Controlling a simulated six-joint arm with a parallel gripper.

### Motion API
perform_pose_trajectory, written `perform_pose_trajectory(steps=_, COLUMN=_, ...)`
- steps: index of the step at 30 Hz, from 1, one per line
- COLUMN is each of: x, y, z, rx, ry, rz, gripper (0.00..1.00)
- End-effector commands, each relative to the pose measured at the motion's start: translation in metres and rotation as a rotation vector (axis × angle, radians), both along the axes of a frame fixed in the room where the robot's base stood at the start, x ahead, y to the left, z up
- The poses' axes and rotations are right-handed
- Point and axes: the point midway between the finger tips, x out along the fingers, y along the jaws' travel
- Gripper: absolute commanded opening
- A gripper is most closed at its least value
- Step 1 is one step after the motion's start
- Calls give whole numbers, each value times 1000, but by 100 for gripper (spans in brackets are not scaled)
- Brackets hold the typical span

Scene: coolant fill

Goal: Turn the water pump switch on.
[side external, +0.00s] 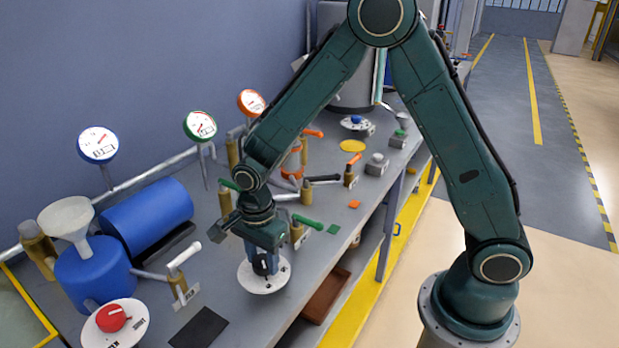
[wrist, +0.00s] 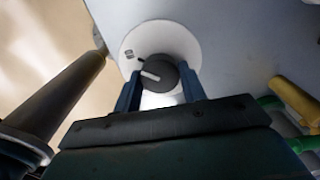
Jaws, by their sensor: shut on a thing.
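A black rotary switch knob (side external: 265,265) stands on a round white dial plate (side external: 262,284) on the bench. In the wrist view the knob (wrist: 158,74) shows a white pointer line toward its left side, and small dark marks show on the plate (wrist: 165,36) at the upper left. The label is too small to read. My gripper (side external: 262,258) points down over the plate, shut on the black knob. In the wrist view its two blue fingers (wrist: 160,90) stand on either side of the knob.
A red knob (side external: 112,317) on another white plate is at the front left. A blue tank with a funnel (side external: 66,214) and a blue cylinder (side external: 147,218) stand left. Green-handled valves (side external: 307,222) and pipes are close behind and right of my gripper.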

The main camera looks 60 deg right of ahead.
Motion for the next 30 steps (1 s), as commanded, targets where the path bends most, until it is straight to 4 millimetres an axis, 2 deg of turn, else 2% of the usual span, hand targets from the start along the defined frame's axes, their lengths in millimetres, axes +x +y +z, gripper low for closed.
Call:
perform_pose_trajectory(steps=9, x=1, y=0, z=1, rx=0, ry=-2, rz=-6, gripper=18)
perform_pose_trajectory(steps=10, x=1, y=0, z=1, rx=0, ry=-2, rz=-6, gripper=43)
perform_pose_trajectory(steps=13, x=0, y=0, z=1, rx=0, ry=-2, rz=-5, gripper=63)
perform_pose_trajectory(steps=24, x=0, y=0, z=1, rx=0, ry=-1, rz=-3, gripper=63)
perform_pose_trajectory(steps=30, x=1, y=0, z=11, rx=1, ry=-2, rz=-3, gripper=63)
